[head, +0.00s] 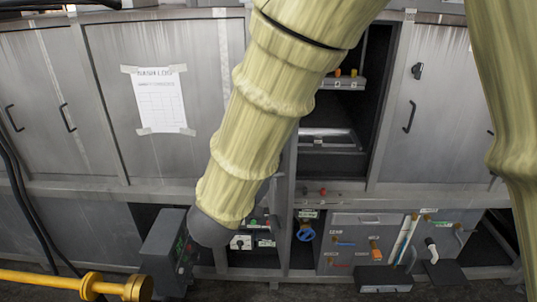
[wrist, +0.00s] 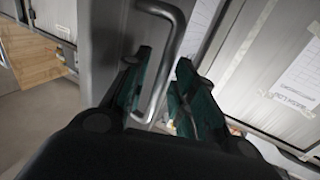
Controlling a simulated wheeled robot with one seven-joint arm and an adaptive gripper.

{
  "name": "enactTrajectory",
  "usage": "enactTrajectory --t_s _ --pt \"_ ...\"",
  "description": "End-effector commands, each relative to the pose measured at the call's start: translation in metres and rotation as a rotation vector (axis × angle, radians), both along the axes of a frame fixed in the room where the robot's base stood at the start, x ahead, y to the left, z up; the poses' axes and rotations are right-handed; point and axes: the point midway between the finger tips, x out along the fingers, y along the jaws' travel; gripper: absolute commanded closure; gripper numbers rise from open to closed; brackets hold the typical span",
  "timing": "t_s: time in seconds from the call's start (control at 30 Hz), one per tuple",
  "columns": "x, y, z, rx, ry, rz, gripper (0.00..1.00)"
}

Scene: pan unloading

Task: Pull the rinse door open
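In the wrist view my gripper (wrist: 160,98) has its two dark green-padded fingers apart. A grey bar handle (wrist: 172,50) runs down between them. The handle stands in front of a grey metal panel (wrist: 108,35). I cannot read a label that marks this as the rinse door. In the head view my arm comes down in front of the grey cabinets, and my gripper is hidden there.
In the head view a taped wash log sheet (head: 160,100) hangs on a closed cabinet door (head: 105,60). An open dark bay (head: 352,100) lies right of my arm. A dark box (head: 165,250) stands low near my arm's end, with a yellow bar (head: 40,279) at lower left.

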Motion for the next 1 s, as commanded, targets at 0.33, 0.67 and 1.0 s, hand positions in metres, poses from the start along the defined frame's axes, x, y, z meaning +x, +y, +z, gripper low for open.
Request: enactTrajectory --t_s 0.33,0.67,1.0 --pt "-0.002 0.001 -0.001 0.0 0.002 0.0 0.68" --pt "-0.041 0.013 -0.001 -0.001 0.001 0.002 0.68" --pt "-0.07 0.022 -0.001 -0.002 0.002 0.0 0.68"
